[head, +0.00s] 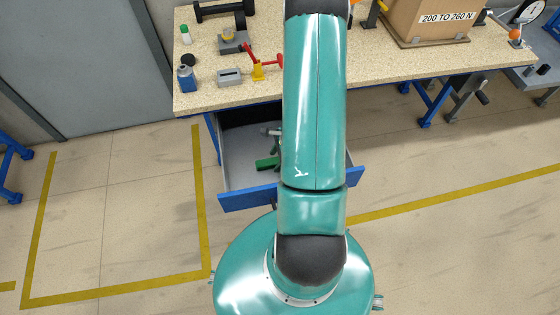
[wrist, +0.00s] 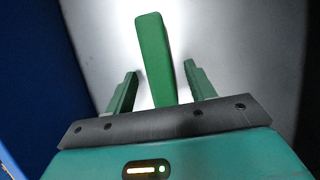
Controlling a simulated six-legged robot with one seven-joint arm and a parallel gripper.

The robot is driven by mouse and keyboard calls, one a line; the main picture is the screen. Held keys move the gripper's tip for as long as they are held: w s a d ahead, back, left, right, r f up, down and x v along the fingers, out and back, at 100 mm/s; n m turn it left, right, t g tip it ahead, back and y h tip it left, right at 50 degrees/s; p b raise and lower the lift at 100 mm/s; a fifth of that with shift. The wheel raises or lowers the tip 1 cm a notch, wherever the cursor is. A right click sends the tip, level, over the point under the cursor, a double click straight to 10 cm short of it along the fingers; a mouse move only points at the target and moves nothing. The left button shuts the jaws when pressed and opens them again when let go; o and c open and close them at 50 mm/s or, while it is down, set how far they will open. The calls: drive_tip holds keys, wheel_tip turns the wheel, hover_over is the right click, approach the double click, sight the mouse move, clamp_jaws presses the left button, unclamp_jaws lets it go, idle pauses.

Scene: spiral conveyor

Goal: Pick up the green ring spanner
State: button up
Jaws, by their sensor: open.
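A long green bar-shaped piece (wrist: 153,50), which I take to be the green ring spanner, lies in the wrist view; no ring end is visible. My gripper (wrist: 160,70) is open, with its two green fingers on either side of the bar and a gap on each side. The bar's lower end is hidden behind the gripper body. In the head view a green piece (head: 266,163) shows in the open drawer (head: 236,172), partly hidden by my arm. I cannot clearly make out my gripper in the head view.
The drawer has a blue front (head: 247,197) and a grey floor. Above it, the speckled bench top (head: 215,98) holds a blue bottle (head: 186,79), a grey block (head: 229,77), a red and yellow piece (head: 259,70) and a cardboard box (head: 425,22). A blue wall (wrist: 40,80) stands close at left in the wrist view.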

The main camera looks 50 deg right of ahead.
drive_tip(key=shift+w+a+f, duration=0.1)
drive_tip(key=shift+a+f, duration=0.05)
drive_tip(key=shift+f, duration=0.25)
drive_tip(key=shift+c, duration=0.4)
drive_tip(key=c, duration=1.1)
drive_tip(key=shift+o, duration=0.2)
drive_tip(key=shift+r, duration=0.15)
